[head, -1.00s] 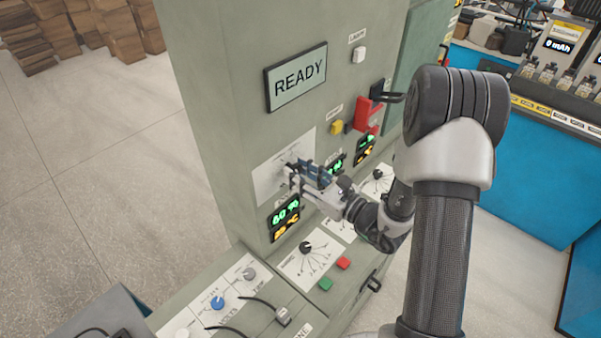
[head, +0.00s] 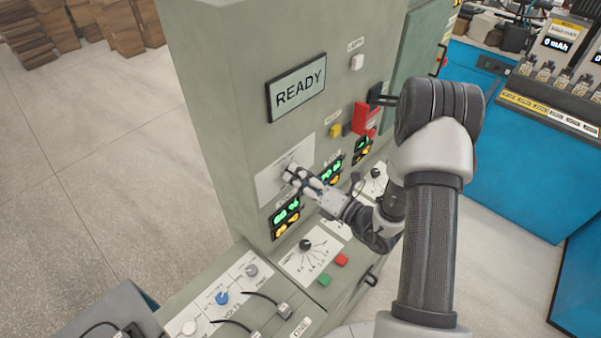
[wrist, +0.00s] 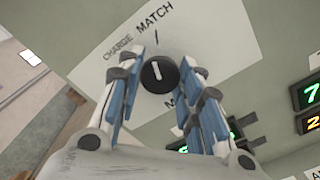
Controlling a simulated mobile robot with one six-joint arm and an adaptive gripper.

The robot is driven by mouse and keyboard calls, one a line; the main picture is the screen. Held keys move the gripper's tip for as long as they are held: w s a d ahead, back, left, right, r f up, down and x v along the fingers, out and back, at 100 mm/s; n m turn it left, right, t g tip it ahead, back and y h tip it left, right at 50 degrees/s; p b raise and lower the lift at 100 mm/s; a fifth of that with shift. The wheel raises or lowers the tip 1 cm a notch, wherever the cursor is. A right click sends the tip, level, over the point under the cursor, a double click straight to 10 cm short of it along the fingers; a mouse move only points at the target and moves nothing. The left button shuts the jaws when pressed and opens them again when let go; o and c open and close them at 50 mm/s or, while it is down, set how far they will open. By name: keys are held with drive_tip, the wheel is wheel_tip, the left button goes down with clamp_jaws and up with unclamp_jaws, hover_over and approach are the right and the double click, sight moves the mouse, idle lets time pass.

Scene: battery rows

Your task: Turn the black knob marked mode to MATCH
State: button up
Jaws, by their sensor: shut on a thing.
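The black mode knob (wrist: 159,74) sits on a white panel plate (wrist: 205,40) in the wrist view. Its white line points up, towards a short tick beneath the word MATCH (wrist: 154,22). The word CHARGE (wrist: 119,49) is to the left. My gripper (wrist: 160,76) is shut on the knob, with one blue-padded finger on each side. The label below the knob is partly hidden by the right finger.
A red part (head: 364,117) and a yellow button (head: 335,130) stick out above right. A lower ledge holds another black knob (head: 306,244), a blue knob (head: 222,298) and cables.

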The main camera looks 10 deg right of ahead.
drive_tip(key=shift+m+p, duration=0.45)
drive_tip(key=shift+m, duration=0.55)
drive_tip(key=o, duration=1.1)
drive_tip(key=shift+d, duration=0.1)
drive_tip(key=v, duration=1.2)
